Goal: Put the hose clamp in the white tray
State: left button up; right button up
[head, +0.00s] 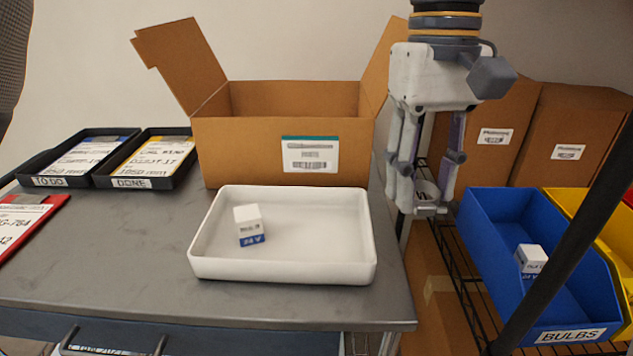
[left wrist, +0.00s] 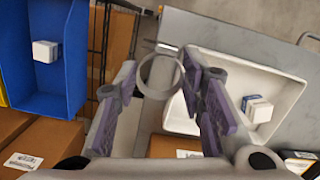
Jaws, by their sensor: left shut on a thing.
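My left gripper (head: 426,196) points down to the right of the white tray (head: 283,269), past the table's right edge. It is shut on a thin metal ring, the hose clamp (head: 428,188). In the left wrist view the clamp (left wrist: 160,97) sits between the two fingertips of the left gripper (left wrist: 160,73). The white tray (left wrist: 222,58) also shows there, at the right of the clamp and apart from it. A small white and blue box (head: 248,220) stands in the tray's left part; the rest of the tray is empty. My right gripper is not in view.
An open cardboard box (head: 270,150) stands behind the tray. Black trays labelled TO DO (head: 48,181) and DONE (head: 131,182) lie at left. A blue bulbs bin (head: 490,235) holding a small box (head: 530,260) stands on a wire rack at right, beside a yellow bin (head: 590,215).

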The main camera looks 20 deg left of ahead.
pick_arm(q)
jog(key=w+a+f, duration=0.1)
jog(key=a+f, duration=0.2)
jog(key=a, duration=0.5)
send_over(321, 240)
jog(key=f, duration=0.5)
jog(key=shift+d+f, duration=0.25)
jog(key=shift+f, duration=0.05)
jog(key=f, duration=0.3)
jog(key=shift+a, duration=0.35)
jog(key=shift+w+f, duration=0.15)
jog(key=shift+f, duration=0.2)
jog(key=shift+f, duration=0.15)
jog(key=o, duration=1)
jog(key=r, duration=0.8)
jog(key=w+r, duration=0.1)
jog(key=r, duration=0.3)
jog(key=shift+w+a+r+b, duration=0.1)
jog(key=shift+a+b, duration=0.2)
